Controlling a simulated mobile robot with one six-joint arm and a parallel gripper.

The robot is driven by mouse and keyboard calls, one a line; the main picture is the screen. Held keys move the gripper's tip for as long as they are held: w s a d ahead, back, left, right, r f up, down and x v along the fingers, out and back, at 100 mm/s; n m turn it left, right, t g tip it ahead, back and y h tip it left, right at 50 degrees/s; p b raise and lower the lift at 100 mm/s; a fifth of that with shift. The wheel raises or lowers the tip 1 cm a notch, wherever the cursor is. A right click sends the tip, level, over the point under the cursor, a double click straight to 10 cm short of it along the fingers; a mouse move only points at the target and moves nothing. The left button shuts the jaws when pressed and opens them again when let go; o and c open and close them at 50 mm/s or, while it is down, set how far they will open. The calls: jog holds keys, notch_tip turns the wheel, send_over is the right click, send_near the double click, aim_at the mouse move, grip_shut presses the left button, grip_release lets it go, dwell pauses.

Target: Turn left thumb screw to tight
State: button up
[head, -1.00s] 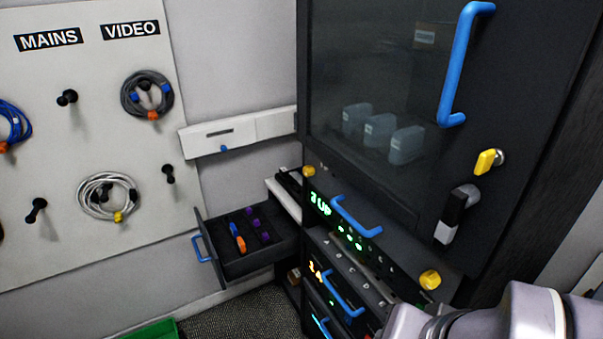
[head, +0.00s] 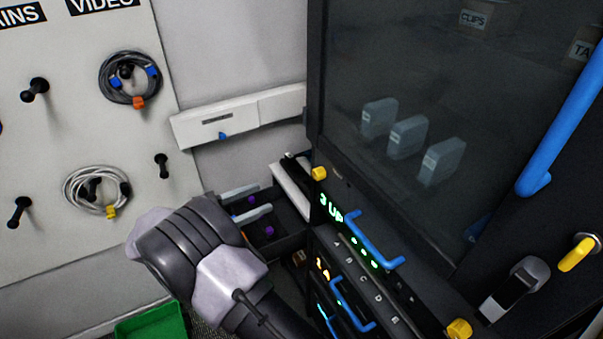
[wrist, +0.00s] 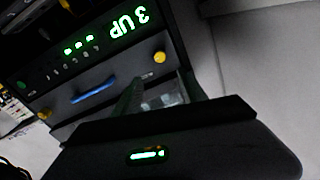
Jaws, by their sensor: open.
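The left thumb screw is a yellow knob (head: 319,173) at the left end of the rack unit (head: 345,190), beside its green "3 UP" display. It also shows in the wrist view (wrist: 160,57), where the unit appears upside down. The right thumb screw (head: 459,329) is a similar yellow knob at the unit's other end. My gripper (head: 266,199) is open and empty, left of the left thumb screw and apart from it, over the drawer. In the wrist view its fingers (wrist: 158,88) point toward the unit, with the left screw just beyond them. I cannot tell how tight the screw is.
A glass-fronted cabinet door (head: 390,90) with a blue handle (head: 560,130) stands above the unit. An open drawer (head: 290,222) lies below my gripper, partly hidden by my arm. A pegboard (head: 60,130) with coiled cables is at left, a green bin (head: 150,324) below.

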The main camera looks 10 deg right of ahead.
aim_at(314, 176)
jog(key=b+x, duration=0.2)
jog(key=x, duration=1.3)
grip_shut()
